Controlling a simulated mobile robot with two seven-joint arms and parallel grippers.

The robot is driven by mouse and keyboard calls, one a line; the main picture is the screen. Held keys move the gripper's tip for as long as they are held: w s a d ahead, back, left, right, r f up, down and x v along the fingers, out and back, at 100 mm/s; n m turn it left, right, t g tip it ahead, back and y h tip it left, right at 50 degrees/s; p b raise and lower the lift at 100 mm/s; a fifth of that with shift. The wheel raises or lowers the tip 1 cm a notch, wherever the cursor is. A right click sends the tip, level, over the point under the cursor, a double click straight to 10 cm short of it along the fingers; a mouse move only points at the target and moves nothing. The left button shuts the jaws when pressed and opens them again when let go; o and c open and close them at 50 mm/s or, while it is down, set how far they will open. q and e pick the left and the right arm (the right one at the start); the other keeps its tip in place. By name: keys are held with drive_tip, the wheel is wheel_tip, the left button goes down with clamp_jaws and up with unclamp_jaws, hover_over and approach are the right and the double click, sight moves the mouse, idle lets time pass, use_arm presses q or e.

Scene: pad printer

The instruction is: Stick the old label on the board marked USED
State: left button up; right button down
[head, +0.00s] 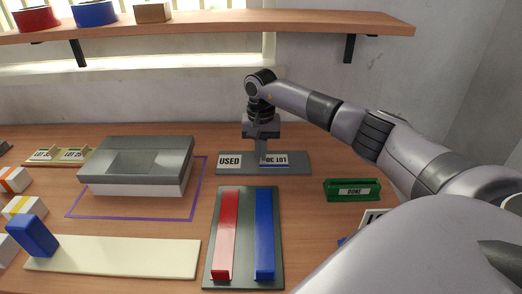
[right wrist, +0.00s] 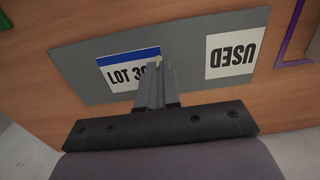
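The grey board (head: 295,168) lies on the table at the back middle, with a white USED plate (head: 229,161) on its left end. The old label (head: 273,159), white with a blue edge strip, lies flat against the board to the right of USED. In the right wrist view the label (right wrist: 122,72) reads LOT 30 and is partly covered by my fingers. My right gripper (right wrist: 157,66) points down over the label's edge, its fingers closed together on a small pale tab at the label. The right gripper (head: 262,152) hides part of the board in the head view. My left gripper is not in view.
A grey-topped printer box (head: 135,160) stands left inside a purple outline. Red (head: 225,232) and blue (head: 264,232) bars lie on a dark plate in front. A green DONE holder (head: 352,190) is right. A shelf (head: 230,25) runs above.

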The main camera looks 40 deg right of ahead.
drive_tip(key=c, duration=1.3)
unclamp_jaws()
drive_tip(key=shift+f, duration=0.1)
drive_tip(key=shift+o, duration=0.2)
drive_tip(key=shift+r+p, duration=2.25)
drive_tip(key=shift+r, duration=0.85)
drive_tip(key=shift+f, duration=0.1)
